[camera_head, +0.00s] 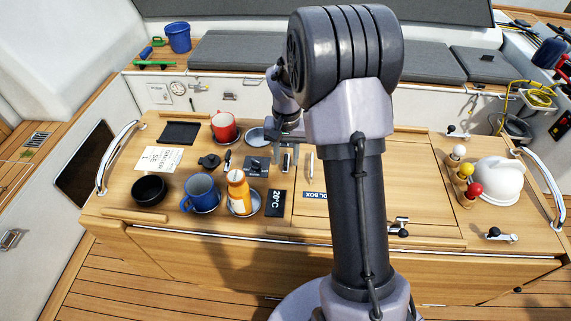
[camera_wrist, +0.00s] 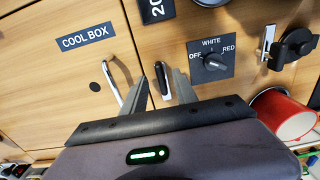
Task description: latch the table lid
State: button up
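The wooden table (camera_head: 120,210) has a lid (camera_head: 345,228) right of centre, marked by thin seams and a "COOL BOX" label (camera_wrist: 85,39). The lid's chrome handle (camera_head: 310,168) also shows in the wrist view (camera_wrist: 112,82). A small black latch-like piece with a pale edge (camera_wrist: 162,80) sits by the lid's seam. My gripper (camera_head: 287,160) is low over the table, its fingers (camera_wrist: 160,88) apart either side of the line to that piece. I cannot tell whether they touch it. My arm hides part of the lid.
A rotary switch (camera_wrist: 212,64) and a black fitting with a chrome lever (camera_wrist: 290,45) lie beside the gripper. Red mug (camera_head: 224,126), blue mug (camera_head: 200,190) and orange bottle (camera_head: 238,188) stand left. Chrome fittings (camera_head: 398,227) and a white helmet-shaped object (camera_head: 500,180) are right.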

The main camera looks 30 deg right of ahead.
notch_tip(320, 180, down, 2)
jog(key=shift+a, duration=0.1)
grip_shut()
